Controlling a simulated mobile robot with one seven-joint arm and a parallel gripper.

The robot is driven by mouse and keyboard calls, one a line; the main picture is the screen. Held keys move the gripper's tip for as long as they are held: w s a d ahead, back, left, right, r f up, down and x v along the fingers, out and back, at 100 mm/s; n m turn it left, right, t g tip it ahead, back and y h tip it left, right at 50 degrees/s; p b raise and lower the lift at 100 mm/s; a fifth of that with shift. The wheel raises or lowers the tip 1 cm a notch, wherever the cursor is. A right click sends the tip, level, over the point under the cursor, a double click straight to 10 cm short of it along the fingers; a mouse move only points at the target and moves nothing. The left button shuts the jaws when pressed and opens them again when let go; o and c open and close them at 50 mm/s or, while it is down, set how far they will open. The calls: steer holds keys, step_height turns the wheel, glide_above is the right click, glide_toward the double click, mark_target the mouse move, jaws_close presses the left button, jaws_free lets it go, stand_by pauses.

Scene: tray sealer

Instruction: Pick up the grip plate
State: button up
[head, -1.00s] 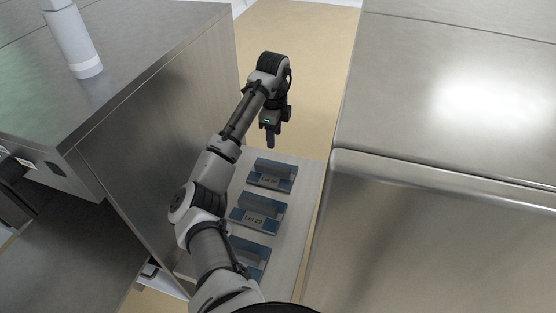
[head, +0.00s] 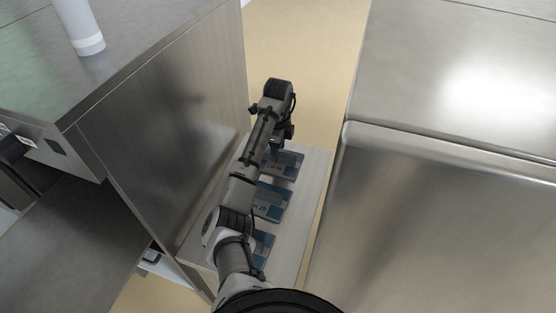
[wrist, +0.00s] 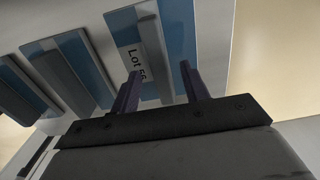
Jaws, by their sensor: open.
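Three blue grip plates with raised grey bars lie in a row on a pale shelf; which one the task means cannot be told. The far plate (head: 291,160) carries a "Lot" label and also shows in the wrist view (wrist: 180,30). The middle plate (head: 272,203) and near plate (head: 264,246) are partly hidden by my arm. They show at left in the wrist view. My gripper (head: 277,151) is over the far plate, pointing down. In the wrist view its two fingers (wrist: 160,69) are open, with that plate's grey bar between them in the picture; contact cannot be told.
The pale shelf (head: 312,185) lies in a narrow gap. A steel cabinet wall (head: 165,125) stands close on the left, and a large steel machine housing (head: 440,210) on the right. A white cylinder (head: 77,22) stands on the left cabinet. Tan floor lies beyond.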

steer(key=shift+f, duration=1.05)
jaws_close()
steer(key=shift+r, duration=0.15)
